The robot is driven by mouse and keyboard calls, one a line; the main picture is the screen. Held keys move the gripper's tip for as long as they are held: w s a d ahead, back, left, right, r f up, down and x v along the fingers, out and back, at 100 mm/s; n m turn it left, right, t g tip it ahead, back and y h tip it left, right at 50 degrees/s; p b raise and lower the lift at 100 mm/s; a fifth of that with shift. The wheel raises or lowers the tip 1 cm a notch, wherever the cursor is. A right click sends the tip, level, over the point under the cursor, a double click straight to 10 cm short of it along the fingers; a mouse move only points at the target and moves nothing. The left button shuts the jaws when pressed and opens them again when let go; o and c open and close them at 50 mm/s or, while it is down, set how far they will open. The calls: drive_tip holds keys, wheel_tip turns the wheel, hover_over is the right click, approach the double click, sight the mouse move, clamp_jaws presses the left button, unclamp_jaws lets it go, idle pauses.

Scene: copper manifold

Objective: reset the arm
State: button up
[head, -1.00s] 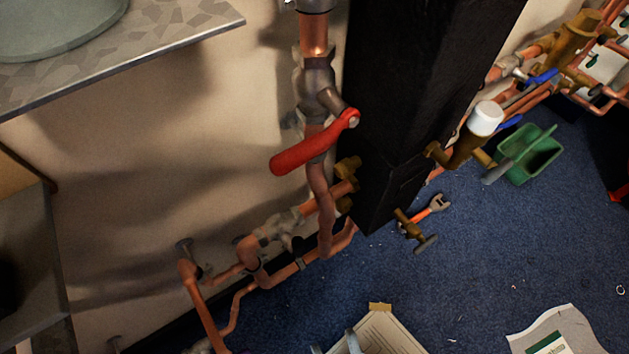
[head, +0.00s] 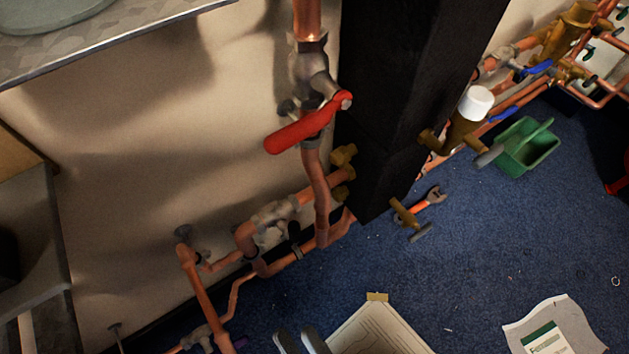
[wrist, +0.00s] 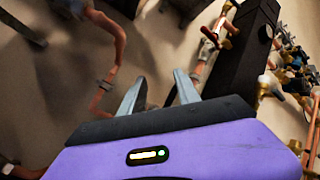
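My gripper (wrist: 158,85) shows in the wrist view as two grey fingers standing apart beyond my purple wrist housing. It is open, with nothing held between the fingertips. The red-handled valve (head: 308,125) sits on the vertical copper pipe, well above the fingertips in the picture. It also shows in the wrist view (wrist: 210,36).
A black column (head: 395,110) stands beside the valve. Copper pipes (head: 195,285) run low along the wall. A grey shelf (head: 120,35) juts out at upper left.

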drive_tip(key=s+d+r+n+g+h, duration=0.25)
drive_tip(key=d+n+h, duration=0.45)
drive_tip(key=d+n, duration=0.35)
drive_tip(key=s+d+r+n+g+h, duration=0.1)
drive_tip(key=d+n+g+h, duration=0.3)
drive_tip(key=d+n+h, duration=0.6)
wheel_tip(320, 180, up, 37)
drive_tip(key=d+y+p, duration=0.1)
drive_tip(key=y+p, duration=0.2)
drive_tip(key=p, duration=3.4)
drive_tip(key=shift+d+r+m, duration=0.2)
drive_tip(key=shift+d+m, duration=0.1)
drive_tip(key=shift+m, duration=0.05)
